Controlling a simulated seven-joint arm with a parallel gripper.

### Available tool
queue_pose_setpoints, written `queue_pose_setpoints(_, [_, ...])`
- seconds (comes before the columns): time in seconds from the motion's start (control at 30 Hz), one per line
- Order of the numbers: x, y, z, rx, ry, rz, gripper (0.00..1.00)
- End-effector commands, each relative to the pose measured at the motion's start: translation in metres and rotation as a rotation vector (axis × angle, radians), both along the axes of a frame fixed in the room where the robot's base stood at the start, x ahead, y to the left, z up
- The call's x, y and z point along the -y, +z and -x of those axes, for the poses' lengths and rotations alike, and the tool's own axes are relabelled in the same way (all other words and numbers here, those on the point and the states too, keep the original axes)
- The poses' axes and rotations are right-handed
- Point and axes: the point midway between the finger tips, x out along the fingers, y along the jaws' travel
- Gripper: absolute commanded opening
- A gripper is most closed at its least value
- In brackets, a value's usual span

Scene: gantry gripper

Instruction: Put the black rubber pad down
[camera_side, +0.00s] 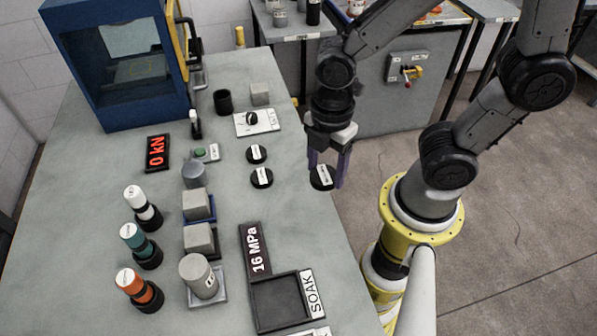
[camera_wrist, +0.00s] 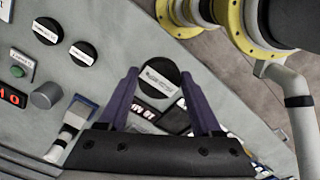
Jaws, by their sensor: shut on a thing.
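A round black rubber pad (camera_side: 322,177) with a white label is between the purple fingers of my gripper (camera_side: 328,170), which is shut on it. In the wrist view the pad (camera_wrist: 159,78) shows between the fingertips (camera_wrist: 165,85), label up and larger than the other pads. It appears held above the table (camera_side: 215,125), near the right edge in the side view; the exact gap below it cannot be told. Two similar black labelled pads, one farther back (camera_side: 257,154) and one nearer (camera_side: 262,178), lie on the table to the left of my gripper.
A dark tray marked SOAK (camera_side: 258,315) and a 16 MPa display (camera_side: 254,249) are nearer the camera. Grey blocks (camera_side: 198,204), a grey cylinder (camera_side: 198,275) and coloured-capped bottles (camera_side: 140,285) stand left. A blue press (camera_side: 118,65) is at the back. Bare table lies around the two pads.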

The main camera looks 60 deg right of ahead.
Motion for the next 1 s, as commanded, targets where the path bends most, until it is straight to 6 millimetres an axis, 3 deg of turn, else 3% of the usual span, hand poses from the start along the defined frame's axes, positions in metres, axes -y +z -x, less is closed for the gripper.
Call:
queue_pose_setpoints(0.3, [0.008, 0.01, 0.022, 0.0, 0.0, 0.0, 0.12])
queue_pose_setpoints(0.53, [0.01, 0.012, 0.026, -0.02, -0.053, 0.008, 0.12])
queue_pose_setpoints(0.63, [0.005, 0.026, 0.015, -0.024, -0.136, 0.012, 0.12])
queue_pose_setpoints(0.77, [-0.02, 0.054, -0.006, -0.025, -0.19, 0.014, 0.12])
queue_pose_setpoints(1.0, [-0.101, 0.107, -0.029, -0.01, -0.153, 0.009, 0.12])
